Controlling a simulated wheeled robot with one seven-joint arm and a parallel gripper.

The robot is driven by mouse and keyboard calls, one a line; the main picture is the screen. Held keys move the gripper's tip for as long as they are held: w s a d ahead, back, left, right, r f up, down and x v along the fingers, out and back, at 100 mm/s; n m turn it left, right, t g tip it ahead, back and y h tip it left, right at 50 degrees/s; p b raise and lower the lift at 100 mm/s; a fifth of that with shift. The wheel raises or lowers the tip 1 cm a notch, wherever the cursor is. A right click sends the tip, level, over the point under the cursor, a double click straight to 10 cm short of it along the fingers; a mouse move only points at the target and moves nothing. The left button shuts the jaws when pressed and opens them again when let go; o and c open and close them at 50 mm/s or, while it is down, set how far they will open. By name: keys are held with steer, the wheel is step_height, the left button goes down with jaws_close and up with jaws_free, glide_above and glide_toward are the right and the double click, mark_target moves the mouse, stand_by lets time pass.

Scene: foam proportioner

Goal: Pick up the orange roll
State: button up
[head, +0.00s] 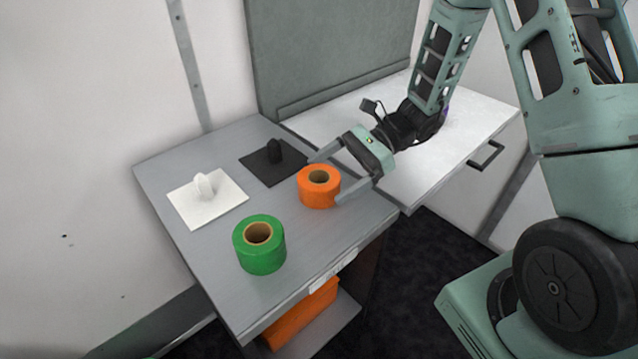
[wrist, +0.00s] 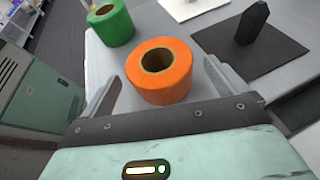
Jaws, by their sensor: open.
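The orange roll (head: 319,188) stands upright on the grey table, its brown core facing up. In the wrist view the orange roll (wrist: 160,84) sits ahead of the palm, between the two fingers. My gripper (head: 325,180) is open, with one finger on either side of the roll. It also shows in the wrist view (wrist: 158,80), where the left finger is apart from the roll and the right finger lies close to its side. I cannot tell whether the right finger touches it.
A green roll (head: 259,246) stands on the table (head: 185,158) nearer the front. A white plate with a peg (head: 207,203) and a black plate with a peg (head: 283,170) lie behind. A white surface with a handle (head: 487,155) adjoins on the right.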

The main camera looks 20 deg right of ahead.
mark_target(329, 176)
steer(key=x, duration=0.3)
steer(key=shift+a, duration=0.25)
steer(key=c, duration=1.1)
steer(key=shift+r, duration=0.1)
